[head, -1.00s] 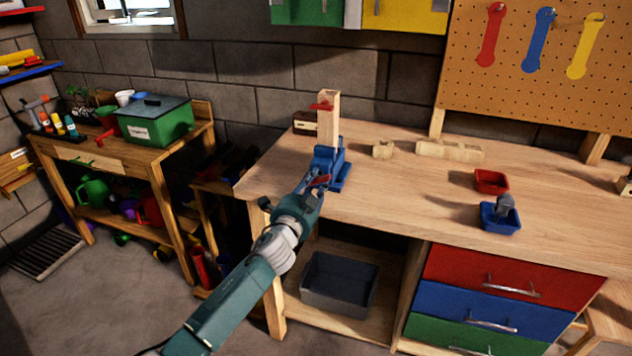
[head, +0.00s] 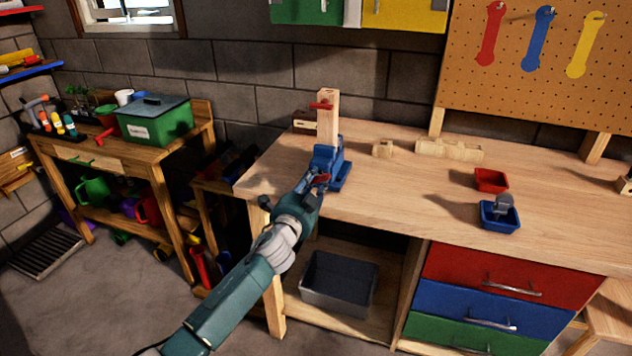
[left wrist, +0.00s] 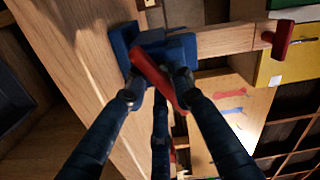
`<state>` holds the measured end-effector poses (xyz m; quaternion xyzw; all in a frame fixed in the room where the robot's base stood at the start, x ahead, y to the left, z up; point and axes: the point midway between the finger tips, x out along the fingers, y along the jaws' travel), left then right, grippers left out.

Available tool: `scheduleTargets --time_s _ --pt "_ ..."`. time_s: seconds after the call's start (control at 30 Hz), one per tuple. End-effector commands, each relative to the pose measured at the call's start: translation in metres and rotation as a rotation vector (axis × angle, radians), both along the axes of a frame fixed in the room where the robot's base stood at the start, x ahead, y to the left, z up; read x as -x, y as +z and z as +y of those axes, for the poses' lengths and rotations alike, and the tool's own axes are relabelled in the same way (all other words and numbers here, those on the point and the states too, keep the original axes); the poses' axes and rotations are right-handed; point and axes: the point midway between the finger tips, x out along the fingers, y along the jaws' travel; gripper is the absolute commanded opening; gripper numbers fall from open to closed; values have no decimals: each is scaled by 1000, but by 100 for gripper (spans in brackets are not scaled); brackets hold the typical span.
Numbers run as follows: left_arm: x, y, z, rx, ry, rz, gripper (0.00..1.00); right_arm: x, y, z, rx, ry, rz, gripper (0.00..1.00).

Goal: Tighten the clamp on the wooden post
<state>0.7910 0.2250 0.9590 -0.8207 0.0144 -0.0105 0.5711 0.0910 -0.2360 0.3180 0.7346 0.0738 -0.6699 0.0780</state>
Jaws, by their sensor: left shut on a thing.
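The wooden post (head: 327,125) stands upright in a blue clamp (head: 327,158) at the left end of the workbench. The post and the blue clamp (left wrist: 180,47) also show in the left wrist view. A red bar-like handle (left wrist: 150,72) sits at the front of the clamp. My left gripper (head: 318,182) is at the clamp's front, shut on this red handle, its fingers on either side of it in the left wrist view (left wrist: 157,90). A second red piece (head: 321,106) is on the post's upper part. My right gripper is not in view.
On the workbench (head: 410,195), wooden blocks (head: 448,149), a red tray (head: 491,180) and a blue tray (head: 499,216) lie to the right. A grey bin (head: 339,284) is on the shelf below. The bench is clear just right of the clamp.

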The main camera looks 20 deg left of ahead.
Motion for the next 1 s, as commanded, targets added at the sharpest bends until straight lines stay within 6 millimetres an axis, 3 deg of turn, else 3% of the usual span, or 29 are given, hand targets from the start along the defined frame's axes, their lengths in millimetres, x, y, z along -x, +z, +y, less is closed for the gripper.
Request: scheduleTargets --time_s 0.03,0.6,0.63,0.67,1.0 --pt "1 -7 2 -6 5 11 0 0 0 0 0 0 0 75" --pt "1 -8 3 -6 7 13 0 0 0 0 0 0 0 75" --pt "1 -8 3 -6 7 13 30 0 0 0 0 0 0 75" --pt "1 -7 3 -6 7 12 36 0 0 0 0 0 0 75" --pt "5 -9 2 -6 6 16 38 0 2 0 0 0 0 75"
